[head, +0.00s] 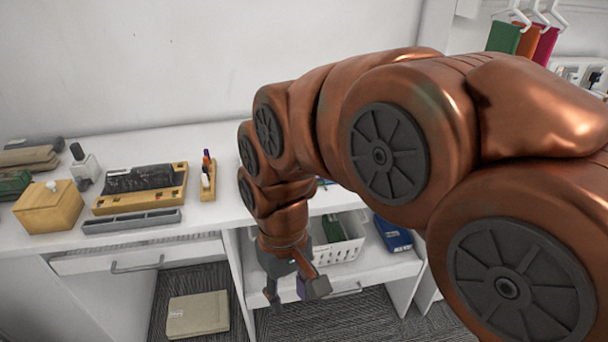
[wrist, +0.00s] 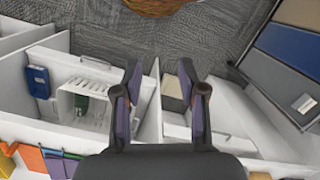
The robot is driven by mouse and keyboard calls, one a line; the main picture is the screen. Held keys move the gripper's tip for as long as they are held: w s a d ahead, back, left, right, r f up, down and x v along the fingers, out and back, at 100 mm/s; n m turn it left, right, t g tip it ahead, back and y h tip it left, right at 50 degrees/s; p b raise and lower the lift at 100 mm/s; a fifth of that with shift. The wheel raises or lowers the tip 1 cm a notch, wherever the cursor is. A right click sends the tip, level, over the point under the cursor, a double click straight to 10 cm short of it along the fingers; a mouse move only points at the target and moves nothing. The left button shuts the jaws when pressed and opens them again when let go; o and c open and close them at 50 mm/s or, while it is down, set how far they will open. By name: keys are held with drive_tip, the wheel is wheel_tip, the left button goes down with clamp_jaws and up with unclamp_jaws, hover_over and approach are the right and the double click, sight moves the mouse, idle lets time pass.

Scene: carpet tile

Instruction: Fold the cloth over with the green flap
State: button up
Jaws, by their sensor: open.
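A green cloth (head: 503,38) hangs on a white hanger at the top right of the head view, beside an orange and a pink one. Coloured pieces, one of them green (wrist: 57,166), show at the lower left of the wrist view. I cannot tell which cloth bears the green flap, and no cloth lies spread out in view. My gripper (head: 294,294) points down in front of the desk's open shelf, left of and below the hanging cloths. In the wrist view my gripper (wrist: 160,80) is open, with nothing between its fingers.
A white basket (head: 337,248) with a green item and a blue binder (head: 393,234) stand on the shelf. A beige box (head: 198,314) sits low under the drawer. A wooden box (head: 48,207) and trays occupy the desktop's left. Grey carpet (wrist: 190,40) is open beneath.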

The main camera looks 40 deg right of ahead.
drive_tip(key=w+d+r+m+t+y, duration=0.1)
drive_tip(key=w+d+r, duration=0.1)
drive_tip(key=w+d, duration=0.75)
drive_tip(key=w+d+r+m+t+y, duration=0.15)
drive_tip(key=w+d, duration=0.25)
drive_tip(key=w, duration=1.1)
drive_tip(key=w+d+f+m, duration=0.25)
drive_tip(key=w+d, duration=0.35)
drive_tip(key=d, duration=0.6)
drive_tip(key=shift+n+h, duration=0.3)
drive_tip(key=shift+h, duration=0.15)
drive_tip(key=shift+w+a+f+p, duration=0.2)
drive_tip(key=shift+f+p, duration=0.2)
drive_tip(key=shift+f, duration=0.85)
drive_tip(key=shift+w+a+f+p, duration=0.15)
drive_tip(key=shift+f+p, duration=0.3)
drive_tip(key=shift+f, duration=0.75)
drive_tip(key=shift+w+a+f+p, duration=0.1)
drive_tip(key=shift+a+f+p, duration=0.25)
drive_tip(key=shift+f, duration=0.9)
drive_tip(key=shift+d, duration=0.1)
clamp_jaws()
